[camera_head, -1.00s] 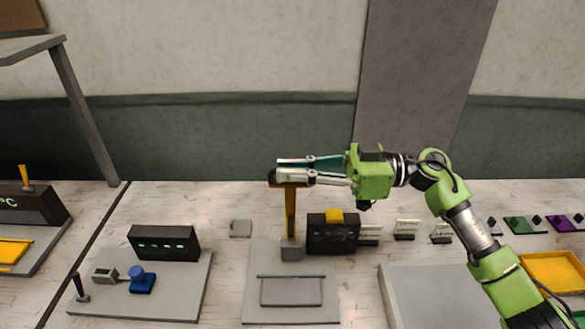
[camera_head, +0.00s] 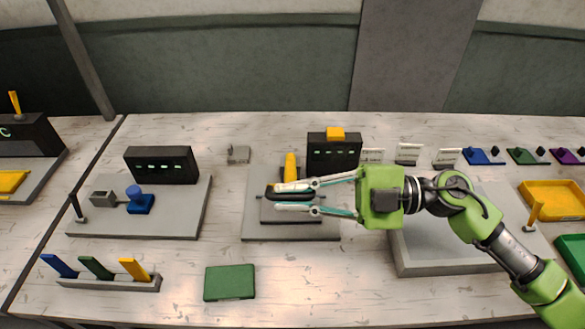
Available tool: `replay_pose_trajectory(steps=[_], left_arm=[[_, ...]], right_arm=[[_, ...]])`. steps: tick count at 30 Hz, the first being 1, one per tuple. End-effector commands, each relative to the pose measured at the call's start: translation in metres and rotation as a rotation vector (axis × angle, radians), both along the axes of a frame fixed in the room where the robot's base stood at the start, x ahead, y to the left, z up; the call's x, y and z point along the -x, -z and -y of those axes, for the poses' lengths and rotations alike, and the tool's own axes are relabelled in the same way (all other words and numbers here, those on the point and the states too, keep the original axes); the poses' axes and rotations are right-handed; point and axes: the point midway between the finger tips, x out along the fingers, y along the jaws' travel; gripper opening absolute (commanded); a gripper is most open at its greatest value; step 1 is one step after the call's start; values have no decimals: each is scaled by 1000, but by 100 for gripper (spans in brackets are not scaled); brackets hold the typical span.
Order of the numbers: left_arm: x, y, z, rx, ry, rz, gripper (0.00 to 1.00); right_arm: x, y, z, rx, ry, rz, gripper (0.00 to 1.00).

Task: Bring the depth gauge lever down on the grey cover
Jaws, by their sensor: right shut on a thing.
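The depth gauge lever (camera_head: 290,165) is a yellow arm with a black crossbar grip at its front end. In the head view it is tilted down toward me over the grey cover (camera_head: 300,217) on a grey base plate (camera_head: 255,232). My right gripper (camera_head: 277,197) comes in from the right and is shut on the lever's black grip, just above the cover. The fingers partly hide the grip and the cover, so I cannot tell whether they touch. My left gripper is not in view.
A black display box (camera_head: 333,153) with a yellow top block stands behind the lever. A grey station with a blue knob (camera_head: 134,193) is at left. A green block (camera_head: 229,282) lies in front, beside a rack with coloured tabs (camera_head: 110,281). A grey tray (camera_head: 445,264) is at right.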

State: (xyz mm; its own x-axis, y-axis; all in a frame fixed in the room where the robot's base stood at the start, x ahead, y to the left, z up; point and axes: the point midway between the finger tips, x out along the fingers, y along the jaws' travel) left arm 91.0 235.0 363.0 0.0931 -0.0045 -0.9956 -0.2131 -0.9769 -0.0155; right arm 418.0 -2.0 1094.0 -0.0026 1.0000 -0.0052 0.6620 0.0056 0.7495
Motion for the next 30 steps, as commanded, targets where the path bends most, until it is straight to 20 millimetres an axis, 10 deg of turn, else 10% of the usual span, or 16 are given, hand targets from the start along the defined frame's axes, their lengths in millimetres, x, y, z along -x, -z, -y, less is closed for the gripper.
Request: replay_pose_trajectory(steps=[12, 30], left_arm=[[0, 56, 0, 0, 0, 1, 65], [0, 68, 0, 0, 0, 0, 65]], right_arm=[[26, 74, 0, -3, 2, 265, 0], [30, 95, 0, -4, 1, 258, 0]])
